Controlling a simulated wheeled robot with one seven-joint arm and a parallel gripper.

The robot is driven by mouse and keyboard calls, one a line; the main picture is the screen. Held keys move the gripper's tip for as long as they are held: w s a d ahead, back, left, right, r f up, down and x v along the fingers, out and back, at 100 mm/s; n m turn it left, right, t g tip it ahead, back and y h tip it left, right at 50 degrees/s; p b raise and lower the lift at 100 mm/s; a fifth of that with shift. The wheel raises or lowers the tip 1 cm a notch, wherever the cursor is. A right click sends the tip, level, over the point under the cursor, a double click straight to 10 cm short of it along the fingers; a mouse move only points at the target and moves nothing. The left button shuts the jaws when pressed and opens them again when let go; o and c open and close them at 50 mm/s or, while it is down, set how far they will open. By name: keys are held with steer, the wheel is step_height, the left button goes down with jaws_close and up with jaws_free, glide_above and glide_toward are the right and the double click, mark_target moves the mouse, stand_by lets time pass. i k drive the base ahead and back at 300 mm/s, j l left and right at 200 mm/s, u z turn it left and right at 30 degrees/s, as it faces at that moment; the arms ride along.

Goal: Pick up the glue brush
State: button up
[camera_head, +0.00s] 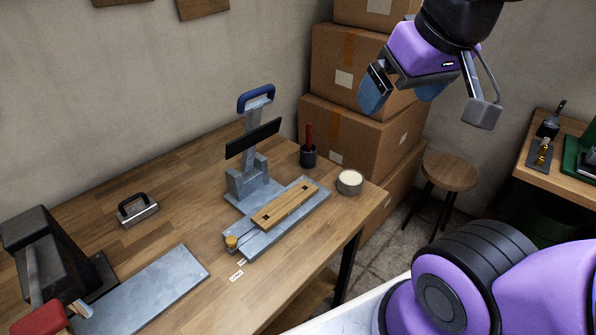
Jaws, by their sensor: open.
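A brush with a red handle (309,133), which looks like the glue brush, stands upright in a small dark cup (308,156) near the right end of the wooden table (190,219). Its lower end is hidden inside the cup. An open round pot (349,182) with pale contents stands in front and to the right of it. My gripper (428,105) is open and empty, in the air at the upper right, apart from the brush and in front of the cardboard boxes in the picture.
A metal press with a blue handle (257,97) and a plate with a wooden strip (284,206) stand left of the cup. A black-handled block (137,209) and a dark machine (45,255) are further left. Stacked boxes (345,133) stand behind; a stool (450,172) is right.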

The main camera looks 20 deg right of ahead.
mark_target(308, 128)
steer(key=i+l+u, duration=0.25)
steer(key=l, duration=0.25)
steer(key=l+u, duration=0.25)
steer(key=l, duration=0.3)
steer(key=l+u, duration=0.25)
steer(key=l, duration=0.3)
